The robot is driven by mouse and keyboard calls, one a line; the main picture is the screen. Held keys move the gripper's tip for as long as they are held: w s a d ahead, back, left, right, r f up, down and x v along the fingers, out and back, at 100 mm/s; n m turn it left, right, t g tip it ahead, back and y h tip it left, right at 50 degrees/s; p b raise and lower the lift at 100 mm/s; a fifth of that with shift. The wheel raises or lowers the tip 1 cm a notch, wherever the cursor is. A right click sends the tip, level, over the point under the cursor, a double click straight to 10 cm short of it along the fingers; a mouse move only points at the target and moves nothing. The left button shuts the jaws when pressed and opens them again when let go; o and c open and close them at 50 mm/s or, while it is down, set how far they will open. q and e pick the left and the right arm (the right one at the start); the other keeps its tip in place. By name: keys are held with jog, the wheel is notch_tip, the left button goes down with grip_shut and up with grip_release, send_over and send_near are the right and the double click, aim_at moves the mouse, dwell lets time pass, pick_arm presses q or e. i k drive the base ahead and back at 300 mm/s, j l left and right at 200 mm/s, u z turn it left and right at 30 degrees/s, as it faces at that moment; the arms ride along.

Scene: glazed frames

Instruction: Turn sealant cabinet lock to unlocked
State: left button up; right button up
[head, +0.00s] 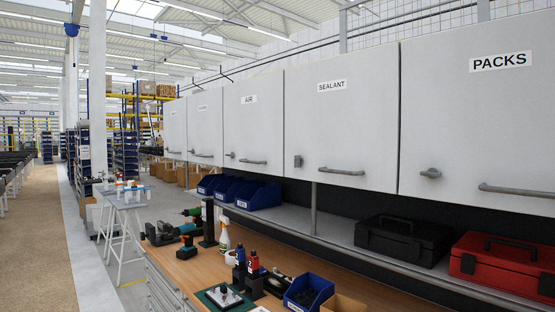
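The sealant cabinet (340,130) is a white wall cabinet in the middle right of the head view, with a black-lettered SEALANT label (332,86) near its top. Its door looks closed. The lock (298,161) is a small grey knob at the door's lower left; it looks upright, but it is too small to read any marking. A grey bar handle (342,171) sits to the right of the lock along the door's lower edge. Neither of my grippers shows in the head view.
The PACKS cabinet (480,120) is to the right, its lock (430,173) turned sideways. The AIR cabinet (255,120) is to the left. Below are a shelf with a black case (402,240) and red toolbox (500,264), and a wooden workbench (190,268) with tools. The aisle (35,220) is clear.

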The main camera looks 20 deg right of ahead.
aim_at(298, 161)
jog(key=i+z, duration=0.25)
jog(key=z, duration=0.15)
jog(key=i+z, duration=0.25)
jog(key=z, duration=0.15)
jog(key=i+j+z, duration=0.1)
jog(key=i+z, duration=0.25)
jog(key=k, duration=0.1)
